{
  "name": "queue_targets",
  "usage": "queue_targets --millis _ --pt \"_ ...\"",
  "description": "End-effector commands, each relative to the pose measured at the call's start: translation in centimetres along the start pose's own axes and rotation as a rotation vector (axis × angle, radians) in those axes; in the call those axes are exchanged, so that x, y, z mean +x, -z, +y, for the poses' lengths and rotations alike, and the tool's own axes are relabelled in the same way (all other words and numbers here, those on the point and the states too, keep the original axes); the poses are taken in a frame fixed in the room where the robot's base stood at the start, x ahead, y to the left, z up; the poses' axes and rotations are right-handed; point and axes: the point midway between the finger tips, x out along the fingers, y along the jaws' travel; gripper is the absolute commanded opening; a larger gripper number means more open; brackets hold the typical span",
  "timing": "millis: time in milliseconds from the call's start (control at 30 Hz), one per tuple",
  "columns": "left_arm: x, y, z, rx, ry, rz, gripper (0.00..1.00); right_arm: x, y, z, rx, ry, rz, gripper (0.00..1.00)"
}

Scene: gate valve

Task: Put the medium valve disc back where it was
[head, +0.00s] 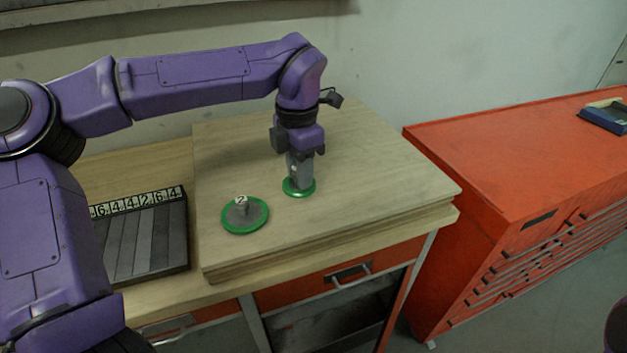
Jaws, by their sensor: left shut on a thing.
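My left gripper (299,168) points straight down over the raised wooden board (375,175). It is shut on a green-rimmed valve disc (299,190), at or just above the board; I cannot tell whether it touches. The gripper hides the top of this disc and any label. A second, larger green-rimmed disc (244,217) lies flat on the board to the left and nearer, with a grey middle and a knob marked 2. Neither disc can be surely told as the medium one. My right gripper is out of view.
A dark tray of grey bars (150,240) with a row of number tags (135,200) sits on the bench left of the board. A red drawer cabinet (480,170) stands at the right, with a blue box on top. The board's right half is clear.

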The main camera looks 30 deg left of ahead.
Motion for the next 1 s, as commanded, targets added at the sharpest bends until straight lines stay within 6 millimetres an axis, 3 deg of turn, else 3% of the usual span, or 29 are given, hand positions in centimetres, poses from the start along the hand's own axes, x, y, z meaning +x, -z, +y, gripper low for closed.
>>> queue_targets --millis 100,300,467,867,900,933,1000 --pt "2.1 -1.7 0.9 0.002 0.002 0.003 0.0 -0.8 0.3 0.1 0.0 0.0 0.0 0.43" --pt "4.4 -3.3 1.7 0.005 0.001 0.002 0.0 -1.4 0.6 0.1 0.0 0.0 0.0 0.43" --pt "7.0 -3.1 1.7 0.005 0.001 0.001 0.0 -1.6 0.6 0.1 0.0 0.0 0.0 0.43" --pt "7.7 -3.2 1.6 0.006 0.0 -0.002 0.0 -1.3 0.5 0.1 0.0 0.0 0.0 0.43" --pt "7.7 -3.2 1.6 0.006 0.0 -0.001 0.41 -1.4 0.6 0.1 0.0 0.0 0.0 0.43" --pt "7.7 -3.2 1.6 0.006 0.0 -0.001 0.51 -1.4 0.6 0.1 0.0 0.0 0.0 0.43" --pt "7.7 -3.2 1.7 0.005 0.0 -0.001 0.54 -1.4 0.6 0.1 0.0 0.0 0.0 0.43"
